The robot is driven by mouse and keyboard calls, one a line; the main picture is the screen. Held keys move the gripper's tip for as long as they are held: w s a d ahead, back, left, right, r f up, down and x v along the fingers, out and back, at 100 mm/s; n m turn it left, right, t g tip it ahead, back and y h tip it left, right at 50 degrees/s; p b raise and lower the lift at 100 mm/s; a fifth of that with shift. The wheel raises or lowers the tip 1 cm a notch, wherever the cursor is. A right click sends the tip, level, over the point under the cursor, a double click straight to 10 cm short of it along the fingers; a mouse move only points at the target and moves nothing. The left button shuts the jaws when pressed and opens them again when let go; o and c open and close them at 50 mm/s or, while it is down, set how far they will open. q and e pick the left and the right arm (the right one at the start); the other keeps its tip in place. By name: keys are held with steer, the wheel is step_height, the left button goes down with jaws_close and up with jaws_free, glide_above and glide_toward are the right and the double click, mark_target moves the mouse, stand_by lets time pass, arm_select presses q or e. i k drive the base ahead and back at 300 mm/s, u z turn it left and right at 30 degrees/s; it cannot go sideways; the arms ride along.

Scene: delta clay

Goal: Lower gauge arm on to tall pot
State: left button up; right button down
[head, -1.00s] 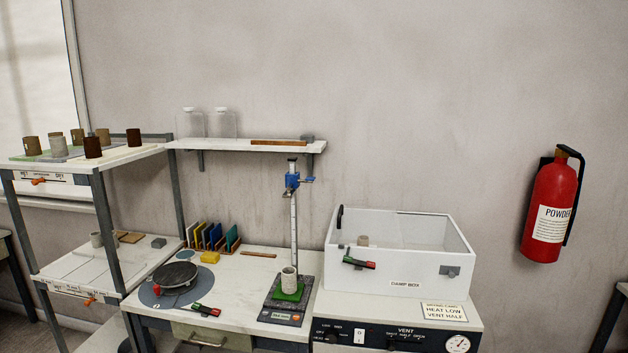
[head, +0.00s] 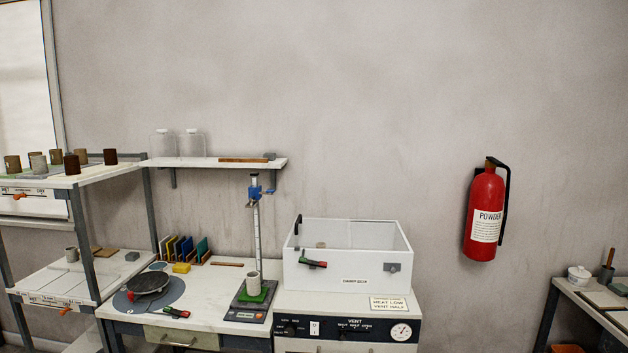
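A pale grey pot (head: 253,283) stands upright on a green pad (head: 256,296) on the dark base of the height gauge (head: 247,312). The gauge's upright scale column (head: 257,232) rises behind the pot. The blue gauge arm (head: 256,191) sits near the top of the column, well above the pot and apart from it. Other cups stand on the left rack, so I cannot tell by size alone which one counts as tall. Neither of my grippers shows in the head view.
A dark turntable wheel (head: 148,283) stands left of the gauge on the white table (head: 205,305). A white damp box (head: 347,263) stands to the right. A wall shelf (head: 215,163) with glass jars is behind. A rack (head: 75,180) holding several cups is at far left.

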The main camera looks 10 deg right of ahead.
mark_target(254, 194)
steer(key=z, duration=0.45)
steer(key=i, duration=0.9)
steer(key=u, duration=0.55)
steer(key=i, duration=0.65)
steer(key=u, duration=0.6)
